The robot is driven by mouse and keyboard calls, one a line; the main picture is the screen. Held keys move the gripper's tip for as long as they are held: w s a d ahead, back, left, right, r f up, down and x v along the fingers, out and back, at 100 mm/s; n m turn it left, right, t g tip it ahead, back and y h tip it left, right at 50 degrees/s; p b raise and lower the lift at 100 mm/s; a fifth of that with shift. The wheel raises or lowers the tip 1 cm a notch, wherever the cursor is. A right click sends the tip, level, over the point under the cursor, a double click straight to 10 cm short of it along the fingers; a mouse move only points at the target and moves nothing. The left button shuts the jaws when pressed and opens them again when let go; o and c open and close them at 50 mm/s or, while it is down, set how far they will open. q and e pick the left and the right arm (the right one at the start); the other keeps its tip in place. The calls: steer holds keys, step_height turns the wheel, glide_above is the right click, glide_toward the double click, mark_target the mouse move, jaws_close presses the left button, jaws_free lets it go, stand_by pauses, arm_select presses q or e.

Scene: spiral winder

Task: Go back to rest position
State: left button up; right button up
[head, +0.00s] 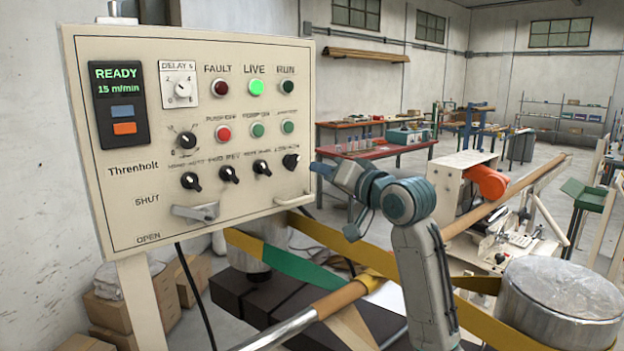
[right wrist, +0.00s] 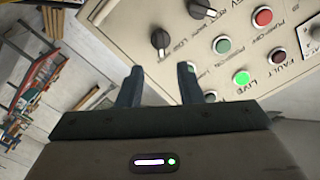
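The control panel (head: 150,215) stands at the left in the head view, with a lit READY display (head: 118,80) and a lit green LIVE lamp (head: 256,87). My right gripper (head: 322,170) is at the panel's right edge, close to the lower-right black knob (head: 291,161). In the right wrist view its two dark fingers (right wrist: 158,85) stand apart with nothing held between them. That view also shows a black knob (right wrist: 160,40) beyond the fingers and the lit LIVE lamp (right wrist: 242,78). I cannot tell whether a fingertip touches the panel. My left gripper is not in view.
A metal drum (head: 560,290) with a yellow belt stands at the lower right. A long roller (head: 340,298) and a dark base (head: 270,295) lie below the panel. Cardboard boxes (head: 110,312) sit at the lower left. A red workbench (head: 375,150) stands farther back.

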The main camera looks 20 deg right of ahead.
steer(key=shift+v, duration=0.95)
steer(key=shift+a, duration=0.1)
